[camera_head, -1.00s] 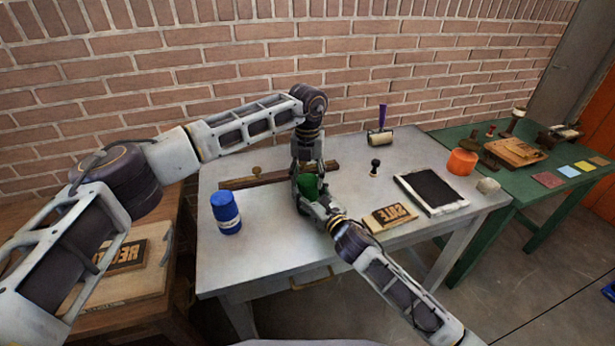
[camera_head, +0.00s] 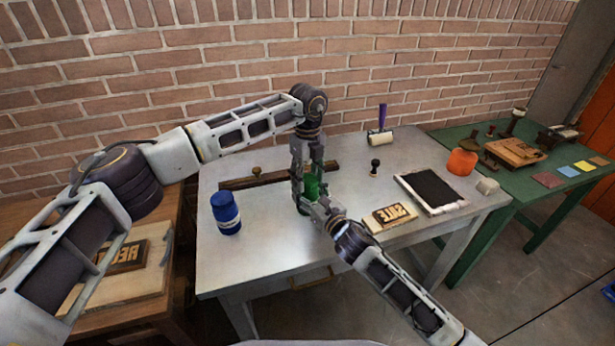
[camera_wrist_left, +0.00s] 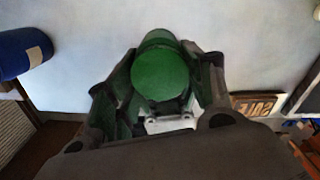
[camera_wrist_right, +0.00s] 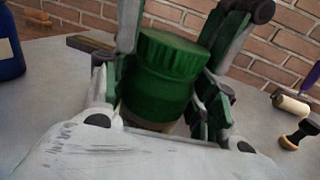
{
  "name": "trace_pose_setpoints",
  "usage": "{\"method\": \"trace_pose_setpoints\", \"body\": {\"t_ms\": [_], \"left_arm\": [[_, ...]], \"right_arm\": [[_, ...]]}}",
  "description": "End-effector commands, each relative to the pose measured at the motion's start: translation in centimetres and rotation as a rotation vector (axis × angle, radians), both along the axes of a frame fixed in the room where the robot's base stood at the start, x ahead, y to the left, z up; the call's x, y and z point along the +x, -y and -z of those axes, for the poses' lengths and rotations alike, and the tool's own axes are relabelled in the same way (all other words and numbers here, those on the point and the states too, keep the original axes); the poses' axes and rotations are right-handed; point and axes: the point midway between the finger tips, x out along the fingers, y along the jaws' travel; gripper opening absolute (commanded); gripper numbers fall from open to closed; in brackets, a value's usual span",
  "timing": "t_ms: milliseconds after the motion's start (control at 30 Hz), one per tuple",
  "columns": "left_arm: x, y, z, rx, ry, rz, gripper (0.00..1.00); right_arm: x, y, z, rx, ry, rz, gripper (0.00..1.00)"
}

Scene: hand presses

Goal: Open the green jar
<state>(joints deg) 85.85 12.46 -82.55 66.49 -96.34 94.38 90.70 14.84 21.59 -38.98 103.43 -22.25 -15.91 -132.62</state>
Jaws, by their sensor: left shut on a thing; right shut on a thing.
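The green jar (camera_head: 315,188) is above or on the grey metal table, held between both grippers. Its ribbed lid and rounded body show in the right wrist view (camera_wrist_right: 162,75), and its round top shows in the left wrist view (camera_wrist_left: 160,74). My left gripper (camera_head: 308,178) comes down from above, with its fingers on either side of the lid. My right gripper (camera_head: 312,200) comes from the front right and is shut around the jar's body. I cannot tell whether the lid is loose. Fingers partly hide the jar, and its base is hidden.
A blue jar (camera_head: 226,213) stands to the left. A wooden bar (camera_head: 240,182) lies behind. To the right are a letter block (camera_head: 391,216), a black inking slab (camera_head: 432,191), a small stamp (camera_head: 375,167), a roller (camera_head: 379,137) and an orange jar (camera_head: 462,162).

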Motion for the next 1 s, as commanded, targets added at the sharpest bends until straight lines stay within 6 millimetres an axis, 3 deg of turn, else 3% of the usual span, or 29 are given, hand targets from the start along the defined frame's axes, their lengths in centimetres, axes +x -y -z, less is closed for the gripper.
{"method": "trace_pose_setpoints", "body": {"t_ms": [567, 1000], "left_arm": [[0.22, -0.16, -0.06, 0.0, 0.005, -0.45, 0.24], [0.24, -0.18, -0.07, 0.0, 0.005, -0.454, 0.24]], "right_arm": [[-0.09, -0.08, 0.03, -0.001, 0.0, -0.002, 0.0], [-0.07, -0.05, 0.04, -0.001, 0.0, -0.001, 0.0]]}}
